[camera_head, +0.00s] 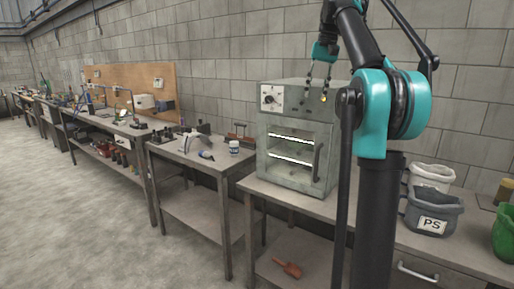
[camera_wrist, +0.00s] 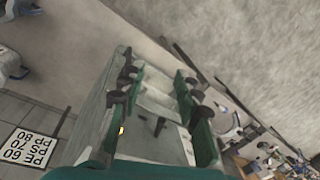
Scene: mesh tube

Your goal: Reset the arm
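My gripper (camera_head: 318,88) hangs with its fingers pointing down at the upper front of a grey oven (camera_head: 262,150) in the head view. Its fingers are apart, with nothing seen between them. In the wrist view my gripper (camera_wrist: 155,66) also shows two separate green and black fingers over the grey oven. The oven stands on the workbench, with a dial panel (camera_head: 271,98) at its upper left and two bright slots in its front. Its dark handle (camera_head: 317,162) is on the right side of the door. My arm rises at the right and partly covers the scene.
A grey bin marked PS (camera_head: 432,224) and a white bin (camera_head: 432,175) stand on the bench at right, near a green container (camera_head: 505,235). A table with tools (camera_head: 180,158) is left of the oven. An orange-brown tool (camera_head: 287,268) lies on the lower shelf. Open floor (camera_head: 80,220) is at left.

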